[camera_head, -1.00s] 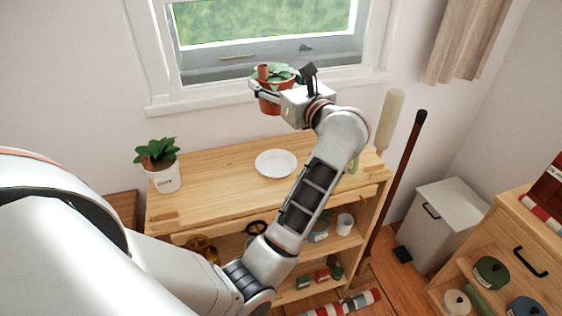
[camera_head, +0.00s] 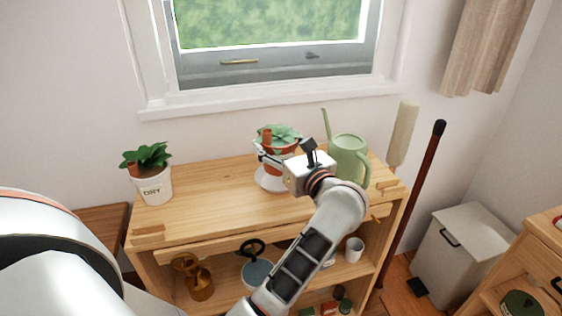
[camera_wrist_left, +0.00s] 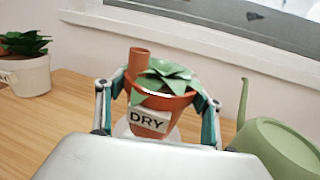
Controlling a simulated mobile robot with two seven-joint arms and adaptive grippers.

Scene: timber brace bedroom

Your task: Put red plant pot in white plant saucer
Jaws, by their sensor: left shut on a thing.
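The red plant pot (camera_head: 284,150) is terracotta-coloured with a green leafy plant in it. In the left wrist view the pot (camera_wrist_left: 165,101) stands upright and bears a label reading DRY. My left gripper (camera_head: 276,158) is shut on the pot, with a finger on each side of it. The white plant saucer (camera_head: 269,180) is on the wooden bench top, directly below the pot and partly hidden by it and the gripper. I cannot tell whether the pot's base touches the saucer. My right gripper is not in view.
A green watering can (camera_head: 349,158) stands close to the right of the gripper. A white pot with a plant (camera_head: 152,186) stands at the bench's left end. The bench top (camera_head: 215,190) between them is clear. The window wall is behind.

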